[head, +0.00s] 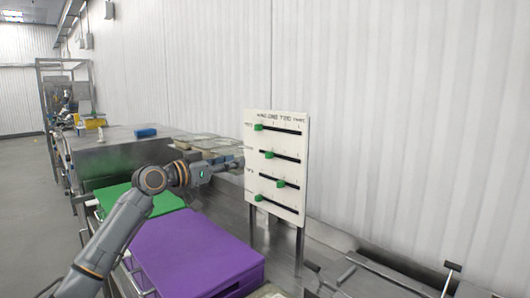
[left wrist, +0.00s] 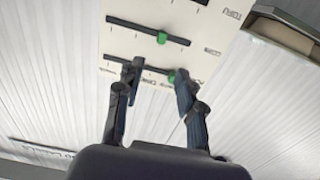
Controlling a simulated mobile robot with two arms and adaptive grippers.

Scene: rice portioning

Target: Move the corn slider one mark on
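A white upright panel (head: 292,142) carries several dark slots with green slider knobs. My left gripper (head: 232,159) is just left of the panel. In the left wrist view, its fingers (left wrist: 156,78) are apart, and a green knob (left wrist: 171,76) shows beside the right finger; contact cannot be told. My right gripper is out of view.
A purple box (head: 195,250) and a green one (head: 165,203) lie below my left arm. Several trays (head: 205,145) stand on the counter behind. A white corrugated wall (head: 400,110) stands behind the panel. Metal rods (head: 390,275) lie at the lower right.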

